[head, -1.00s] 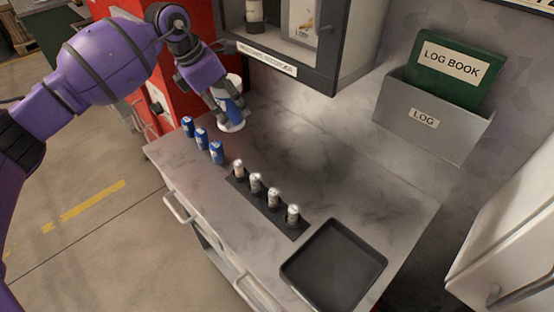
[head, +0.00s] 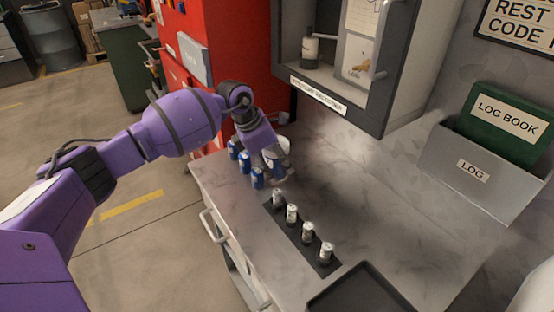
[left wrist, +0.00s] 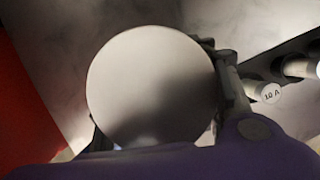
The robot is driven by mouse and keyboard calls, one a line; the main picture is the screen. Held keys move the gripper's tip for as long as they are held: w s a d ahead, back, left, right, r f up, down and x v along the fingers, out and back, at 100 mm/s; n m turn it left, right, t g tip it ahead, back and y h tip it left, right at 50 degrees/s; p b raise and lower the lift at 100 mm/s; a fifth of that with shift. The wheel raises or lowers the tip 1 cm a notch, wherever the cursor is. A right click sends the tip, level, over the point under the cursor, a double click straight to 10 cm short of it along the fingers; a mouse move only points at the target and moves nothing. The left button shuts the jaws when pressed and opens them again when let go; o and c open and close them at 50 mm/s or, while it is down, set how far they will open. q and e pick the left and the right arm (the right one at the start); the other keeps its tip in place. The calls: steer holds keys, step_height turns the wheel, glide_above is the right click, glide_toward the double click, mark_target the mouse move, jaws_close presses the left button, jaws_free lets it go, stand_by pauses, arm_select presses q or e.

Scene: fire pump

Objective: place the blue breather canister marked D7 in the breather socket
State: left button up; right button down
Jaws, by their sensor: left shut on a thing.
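My left gripper (head: 270,151) is at the counter's far left end, just right of the row of small blue cylinders. It is shut on a canister with a blue body (head: 271,162) and white ends, mostly hidden by the fingers. In the left wrist view a large plain white round end (left wrist: 150,85) sits between the fingers, close to the camera; I take it for the held canister's end. The D7 mark is not readable. I cannot pick out the breather socket. My right gripper is not in view.
Blue cylinders (head: 245,162) stand in a row at the counter's left edge. Several white-topped cylinders stand on a dark strip (head: 322,264). A black tray (head: 365,290) lies at the front. An open grey cabinet (head: 375,95) hangs above; a red cabinet (head: 225,55) stands behind. The counter's right part is clear.

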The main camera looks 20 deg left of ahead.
arm_select(q)
steer(key=o, duration=1.4)
steer(key=shift+f, duration=0.1)
